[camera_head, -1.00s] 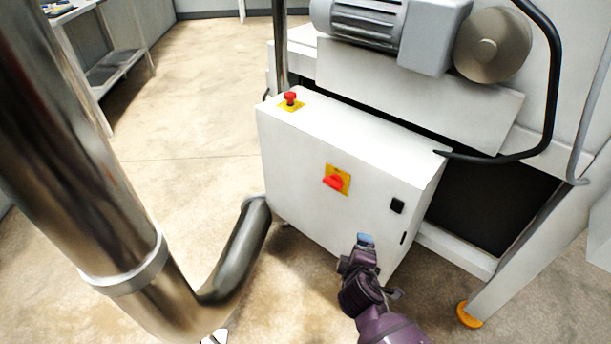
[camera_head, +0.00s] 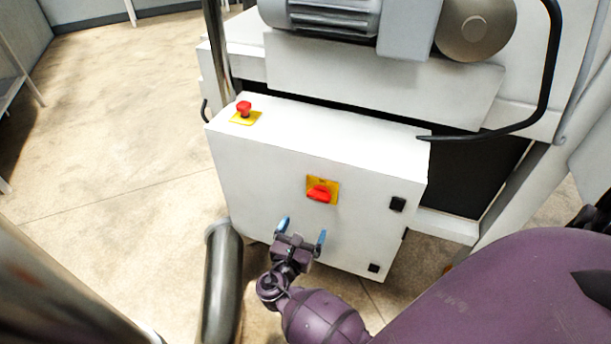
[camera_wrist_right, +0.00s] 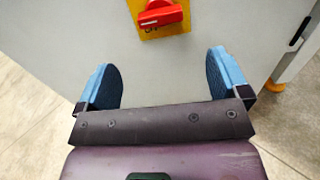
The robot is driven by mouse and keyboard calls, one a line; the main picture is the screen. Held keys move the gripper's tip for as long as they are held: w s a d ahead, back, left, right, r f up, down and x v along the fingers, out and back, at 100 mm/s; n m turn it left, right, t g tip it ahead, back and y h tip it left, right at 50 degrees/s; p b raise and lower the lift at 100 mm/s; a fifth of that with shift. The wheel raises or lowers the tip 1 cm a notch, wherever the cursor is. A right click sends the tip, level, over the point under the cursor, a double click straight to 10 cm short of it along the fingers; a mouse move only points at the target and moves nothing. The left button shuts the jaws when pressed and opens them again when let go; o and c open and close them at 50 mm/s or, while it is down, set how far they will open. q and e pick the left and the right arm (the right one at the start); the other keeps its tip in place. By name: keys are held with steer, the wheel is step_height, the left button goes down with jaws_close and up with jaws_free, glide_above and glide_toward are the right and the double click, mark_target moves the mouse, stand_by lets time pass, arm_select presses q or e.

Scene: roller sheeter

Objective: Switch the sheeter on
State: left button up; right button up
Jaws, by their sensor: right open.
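The sheeter's white control box (camera_head: 262,190) stands in the middle of the head view. On its front face is a red rotary switch (camera_head: 319,193) on a yellow plate, with its handle lying roughly level. The switch also shows at the top of the right wrist view (camera_wrist_right: 160,14). My right gripper (camera_head: 302,231) is open and empty, with blue fingertips spread apart. It is just below the switch, in front of the box face, and apart from the switch. In the right wrist view the gap between the fingertips (camera_wrist_right: 164,82) lies below the switch. My left gripper is not in view.
A red emergency button (camera_head: 244,108) on a yellow plate sits on top of the box. A grey motor (camera_head: 350,18) is above. A metal pipe (camera_head: 222,285) stands left of my gripper. Open floor lies to the left.

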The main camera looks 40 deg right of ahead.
mark_target(318, 200)
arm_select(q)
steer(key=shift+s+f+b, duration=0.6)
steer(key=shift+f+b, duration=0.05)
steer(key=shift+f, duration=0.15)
arm_select(e)
steer(key=shift+x, duration=5.45)
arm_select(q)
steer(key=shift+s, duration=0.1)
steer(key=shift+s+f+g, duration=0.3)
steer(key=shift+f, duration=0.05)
arm_select(e)
steer(key=shift+a, duration=0.1)
steer(key=c, duration=0.9)
